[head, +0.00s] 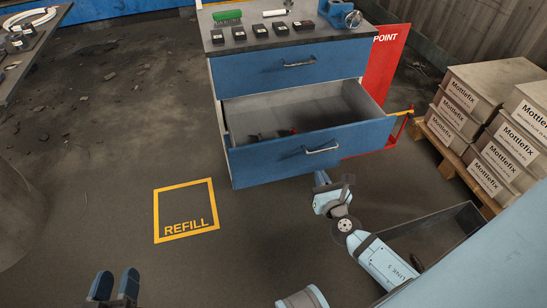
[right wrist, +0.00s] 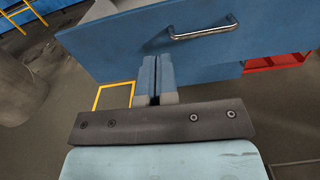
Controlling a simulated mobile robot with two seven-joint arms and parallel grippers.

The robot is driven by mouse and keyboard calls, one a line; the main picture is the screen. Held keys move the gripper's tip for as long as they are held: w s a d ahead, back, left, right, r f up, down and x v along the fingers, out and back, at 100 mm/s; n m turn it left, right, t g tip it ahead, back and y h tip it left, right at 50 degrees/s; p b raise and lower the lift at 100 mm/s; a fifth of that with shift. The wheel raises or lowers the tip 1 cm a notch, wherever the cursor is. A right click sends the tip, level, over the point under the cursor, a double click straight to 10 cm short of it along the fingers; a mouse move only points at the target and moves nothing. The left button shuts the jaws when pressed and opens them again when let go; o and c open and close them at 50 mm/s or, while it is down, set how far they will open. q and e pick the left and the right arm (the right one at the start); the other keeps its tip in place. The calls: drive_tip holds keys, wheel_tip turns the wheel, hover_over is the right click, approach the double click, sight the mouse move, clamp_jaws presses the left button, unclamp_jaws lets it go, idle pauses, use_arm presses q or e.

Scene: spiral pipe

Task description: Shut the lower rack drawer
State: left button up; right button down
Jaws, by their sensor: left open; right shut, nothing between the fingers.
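The blue rack (head: 280,68) has a shut upper drawer and a lower drawer (head: 258,160) pulled out, with a metal handle (head: 322,150) on its blue front. A few small dark and red items lie inside it. The drawer front with its handle (right wrist: 205,32) also fills the upper part of the right wrist view. My right gripper (head: 322,178) is shut and empty, just in front of the drawer front, below and near the handle; I cannot tell whether it touches. It shows in the right wrist view (right wrist: 154,62). My left gripper (head: 115,280) is open and empty at the bottom left, far from the drawer.
Boxes marked Mottlefix (head: 460,95) stand on a wooden pallet (head: 450,150) at the right. An open dark bin (head: 455,232) lies low at the right. A yellow REFILL square (head: 185,210) marks clear floor. Several small items sit on the rack top.

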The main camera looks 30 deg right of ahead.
approach(300, 137)
drive_tip(key=shift+n, duration=0.3)
drive_tip(key=x, duration=0.7)
drive_tip(key=shift+f, duration=0.1)
use_arm(q)
drive_tip(key=shift+r, duration=0.1)
use_arm(e)
drive_tip(key=shift+w, duration=0.25)
